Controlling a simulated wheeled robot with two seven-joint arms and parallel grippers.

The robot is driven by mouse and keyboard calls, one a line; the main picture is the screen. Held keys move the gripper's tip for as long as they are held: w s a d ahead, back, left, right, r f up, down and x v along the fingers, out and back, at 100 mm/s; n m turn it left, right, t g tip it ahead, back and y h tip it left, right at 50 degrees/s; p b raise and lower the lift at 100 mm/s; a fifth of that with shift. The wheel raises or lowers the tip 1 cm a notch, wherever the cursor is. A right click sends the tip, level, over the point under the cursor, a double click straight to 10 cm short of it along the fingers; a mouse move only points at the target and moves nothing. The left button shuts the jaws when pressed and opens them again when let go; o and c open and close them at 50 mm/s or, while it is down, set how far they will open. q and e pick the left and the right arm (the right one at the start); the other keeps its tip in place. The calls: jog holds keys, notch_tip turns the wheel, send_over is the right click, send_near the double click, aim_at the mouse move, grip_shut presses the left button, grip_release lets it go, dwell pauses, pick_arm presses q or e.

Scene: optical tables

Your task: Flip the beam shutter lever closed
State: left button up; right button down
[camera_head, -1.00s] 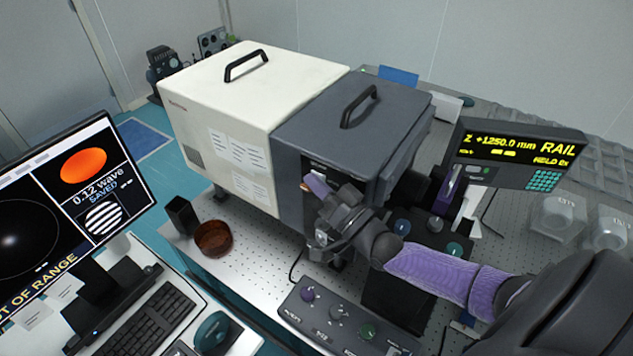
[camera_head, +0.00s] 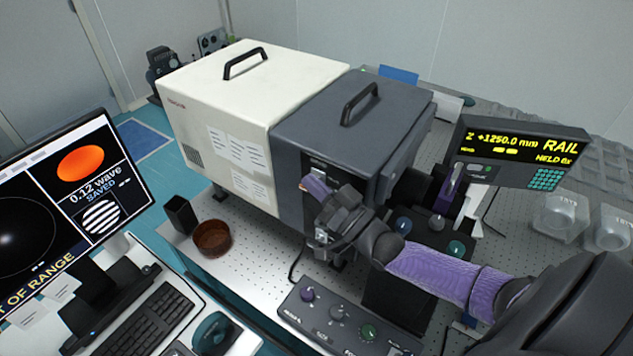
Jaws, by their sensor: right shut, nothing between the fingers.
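My right gripper (camera_head: 312,189) is shut and empty, at the front face of the dark grey box (camera_head: 325,131). Its purple fingertips are beside a small orange-tipped piece on that face, which may be the shutter lever (camera_head: 303,184). I cannot tell whether they touch. The lever is too small and too covered by the gripper to tell its position. A dark panel (camera_head: 318,161) with a small label is just above the fingertips. My left gripper does not show.
A white box (camera_head: 222,125) adjoins the grey one. A brown bowl (camera_head: 211,238) and a black cup (camera_head: 181,214) stand at left on the perforated table. A knob panel (camera_head: 325,312) lies in front. A monitor (camera_head: 75,215) and a keyboard (camera_head: 140,322) are at left; a rail readout (camera_head: 522,152) stands at right.

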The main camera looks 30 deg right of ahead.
jog(key=n+y+b, duration=0.1)
jog(key=n, duration=0.1)
jog(key=f+n+y, duration=0.1)
jog(key=n, duration=0.2)
jog(key=n+g+y+b, duration=0.1)
jog(key=n, duration=0.1)
jog(key=shift+s+a+f+n+y+b, duration=0.15)
jog(key=shift+a+f+n+y+b, duration=0.15)
jog(key=shift+a+f+n, duration=0.1)
jog(key=shift+s, duration=0.15)
jog(key=s+d, duration=0.5)
jog(key=s, duration=0.6)
jog(key=shift+s+d+f+p, duration=0.15)
jog(key=shift+s+d+p, duration=0.15)
jog(key=shift+d+p, duration=0.1)
